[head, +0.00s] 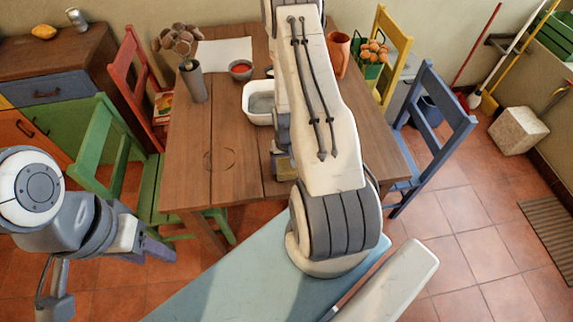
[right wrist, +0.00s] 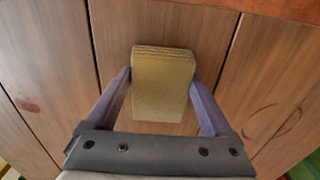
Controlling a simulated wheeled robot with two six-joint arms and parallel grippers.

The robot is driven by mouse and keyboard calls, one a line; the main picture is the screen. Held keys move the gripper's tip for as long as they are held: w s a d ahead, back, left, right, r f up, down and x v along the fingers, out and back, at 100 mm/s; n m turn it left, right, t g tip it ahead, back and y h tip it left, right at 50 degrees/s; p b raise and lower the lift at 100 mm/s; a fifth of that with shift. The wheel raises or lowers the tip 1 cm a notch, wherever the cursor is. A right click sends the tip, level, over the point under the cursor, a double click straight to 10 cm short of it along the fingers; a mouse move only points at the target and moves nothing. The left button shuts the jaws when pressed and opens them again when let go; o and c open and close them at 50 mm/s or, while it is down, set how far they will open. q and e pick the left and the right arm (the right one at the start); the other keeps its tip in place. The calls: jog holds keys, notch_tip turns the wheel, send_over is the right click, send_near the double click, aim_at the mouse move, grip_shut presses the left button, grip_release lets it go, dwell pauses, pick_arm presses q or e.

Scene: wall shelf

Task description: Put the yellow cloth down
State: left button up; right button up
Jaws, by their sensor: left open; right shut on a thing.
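The yellow cloth (right wrist: 163,90) is a folded, block-like, dull yellow bundle in the right wrist view. My right gripper (right wrist: 160,77) is shut on it, one purple finger at each side. Wooden table boards lie below it; I cannot tell whether the cloth touches them. In the head view my right arm hides most of that gripper, and a small yellowish part of the cloth (head: 281,168) shows at the arm's left edge. My left gripper (head: 156,248) is open and empty at the lower left, short of the table and apart from the cloth.
The wooden table (head: 215,150) bears a white tub (head: 257,118), a small bowl (head: 241,70), a grey vase (head: 194,82) and an orange jug (head: 339,52). Its near left part is clear. Green (head: 105,150), red (head: 130,75) and blue (head: 440,115) chairs stand around it.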

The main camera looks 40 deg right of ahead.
jog(key=shift+f, duration=0.2)
jog(key=o, duration=1.1)
jog(key=shift+c, duration=0.2)
jog(key=shift+r, duration=0.2)
